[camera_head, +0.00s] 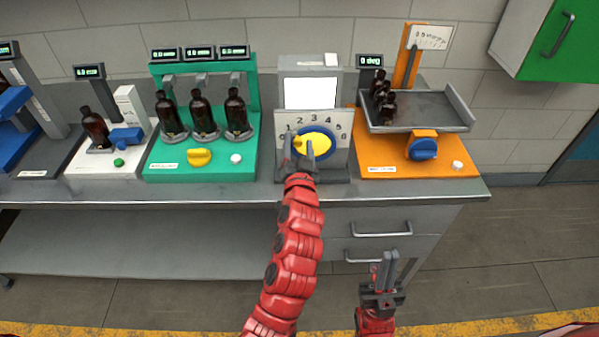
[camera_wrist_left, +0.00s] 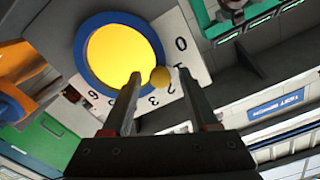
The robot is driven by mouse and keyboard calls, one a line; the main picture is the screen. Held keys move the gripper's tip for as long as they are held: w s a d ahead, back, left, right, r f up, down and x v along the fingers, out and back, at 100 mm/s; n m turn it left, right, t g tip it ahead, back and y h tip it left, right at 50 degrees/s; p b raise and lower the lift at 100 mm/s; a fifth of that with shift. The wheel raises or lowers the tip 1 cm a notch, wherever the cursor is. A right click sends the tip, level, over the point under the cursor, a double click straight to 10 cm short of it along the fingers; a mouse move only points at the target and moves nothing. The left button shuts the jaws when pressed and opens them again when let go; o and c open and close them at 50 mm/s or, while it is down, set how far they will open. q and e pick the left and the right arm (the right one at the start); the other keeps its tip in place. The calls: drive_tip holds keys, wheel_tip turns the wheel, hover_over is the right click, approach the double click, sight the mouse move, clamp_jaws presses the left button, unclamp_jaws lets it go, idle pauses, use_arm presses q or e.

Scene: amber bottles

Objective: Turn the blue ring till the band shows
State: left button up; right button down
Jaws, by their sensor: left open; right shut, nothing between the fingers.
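The blue ring (camera_head: 325,156) surrounds a yellow disc (camera_head: 318,142) on a grey panel with a numbered dial (camera_head: 342,120). In the left wrist view the ring (camera_wrist_left: 84,66) and disc (camera_wrist_left: 116,56) are large. The window (camera_head: 311,93) above the dial is plain white, with no band visible. My right gripper (camera_head: 385,268) is shut and empty, low before the drawers.
A green station (camera_head: 160,165) with several amber bottles stands left of the panel. An orange station (camera_head: 395,170) with a grey tray and amber bottles stands right. The bench's front edge (camera_head: 240,191) runs below. The floor at right is clear.

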use_arm(q)
drive_tip(key=s+b, duration=0.2)
drive_tip(key=s, duration=1.4)
drive_tip(key=shift+s, duration=0.15)
